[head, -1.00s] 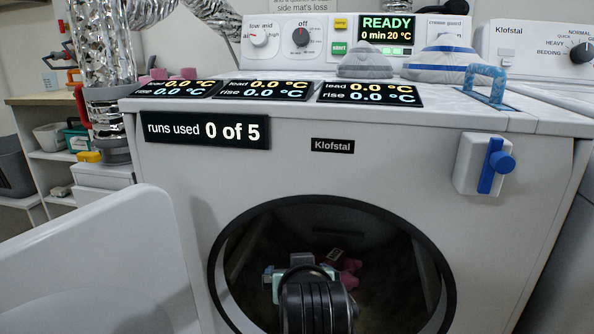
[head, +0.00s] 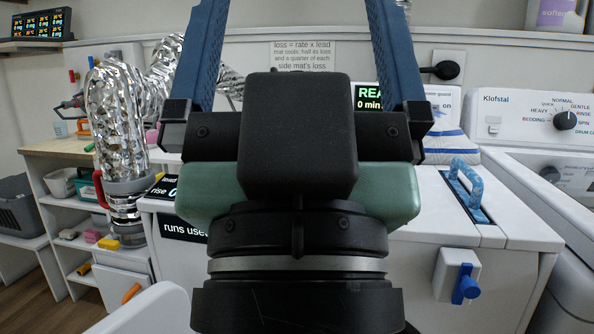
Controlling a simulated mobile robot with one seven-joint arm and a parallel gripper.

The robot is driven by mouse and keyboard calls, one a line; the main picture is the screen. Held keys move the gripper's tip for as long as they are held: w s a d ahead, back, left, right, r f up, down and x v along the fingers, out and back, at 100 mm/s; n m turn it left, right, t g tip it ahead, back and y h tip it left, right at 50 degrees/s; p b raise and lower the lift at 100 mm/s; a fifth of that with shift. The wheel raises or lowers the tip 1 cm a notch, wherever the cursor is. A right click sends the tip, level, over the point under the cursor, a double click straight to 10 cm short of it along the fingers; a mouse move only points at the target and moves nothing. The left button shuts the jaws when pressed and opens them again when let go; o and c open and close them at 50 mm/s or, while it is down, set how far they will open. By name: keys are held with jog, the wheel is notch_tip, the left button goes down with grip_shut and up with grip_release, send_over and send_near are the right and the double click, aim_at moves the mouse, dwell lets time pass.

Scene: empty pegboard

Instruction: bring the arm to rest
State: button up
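My gripper (head: 298,12) stands upright in the middle of the head view, close to the camera. Its two blue fingers are spread wide, and their tips run up to or past the top edge. Nothing shows between the parts of the fingers in view. The black and green gripper body (head: 298,140) and the black wrist below it are in front of the dryer. They hide most of its front and its control panel.
The white dryer (head: 420,245) has a blue latch (head: 466,285) and a blue handle (head: 466,183) on top. Its open white door (head: 150,310) is at bottom left. A foil duct (head: 118,120) and shelves (head: 60,215) stand left. Another Klofstal machine (head: 520,112) is right.

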notch_tip(320, 180, up, 34)
jog(key=p, duration=3.2)
jog(key=shift+r, duration=0.15)
jog(key=shift+w, duration=0.1)
